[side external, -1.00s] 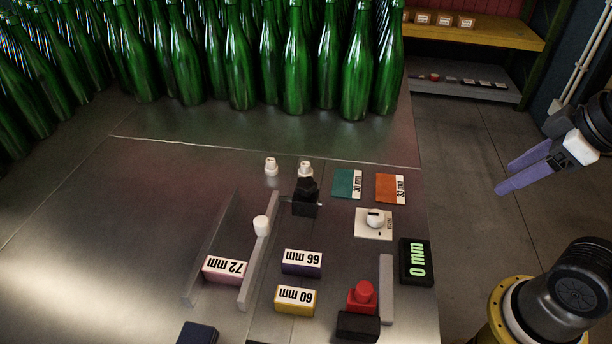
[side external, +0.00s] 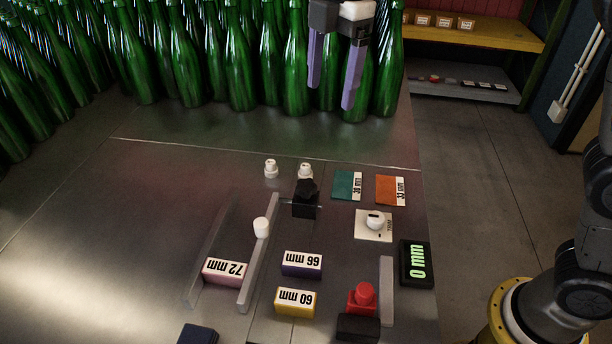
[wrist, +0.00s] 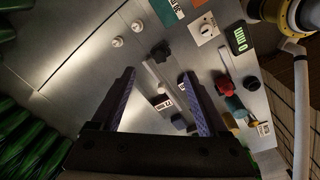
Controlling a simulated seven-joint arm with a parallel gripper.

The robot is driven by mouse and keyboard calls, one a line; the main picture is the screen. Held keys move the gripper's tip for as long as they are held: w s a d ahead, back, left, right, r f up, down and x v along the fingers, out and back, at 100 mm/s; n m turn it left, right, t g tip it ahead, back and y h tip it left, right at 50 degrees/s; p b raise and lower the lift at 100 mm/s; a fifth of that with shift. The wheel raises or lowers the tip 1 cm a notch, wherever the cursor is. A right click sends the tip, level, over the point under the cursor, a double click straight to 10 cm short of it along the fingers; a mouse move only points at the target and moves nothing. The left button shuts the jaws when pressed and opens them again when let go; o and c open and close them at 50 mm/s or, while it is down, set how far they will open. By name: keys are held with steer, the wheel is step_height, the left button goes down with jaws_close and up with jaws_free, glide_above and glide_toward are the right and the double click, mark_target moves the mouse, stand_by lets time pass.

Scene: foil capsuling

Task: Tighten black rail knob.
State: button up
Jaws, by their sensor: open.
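The black rail knob (side external: 306,188) sits on a black block at the far end of the rail area, right of a long grey rail (side external: 259,255). It also shows in the wrist view (wrist: 161,50), beyond my fingertips. My gripper (side external: 331,96) is open and empty, with two purple fingers pointing down. It hangs above the back of the table, in front of the green bottles and well apart from the knob. In the wrist view my gripper (wrist: 157,76) spans the rail area.
Green bottles (side external: 240,60) crowd the back. Labelled blocks, 72 mm (side external: 225,270), 66 mm (side external: 302,264) and 60 mm (side external: 295,301), stand near the rails. A white dial (side external: 375,220), red button (side external: 363,295) and 0 mm display (side external: 416,262) are at right.

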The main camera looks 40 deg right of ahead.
steer(key=g, duration=0.1)
glide_above(306, 185)
step_height(306, 185, down, 4)
steer(key=shift+n, duration=0.4)
step_height(306, 185, down, 14)
jaws_close()
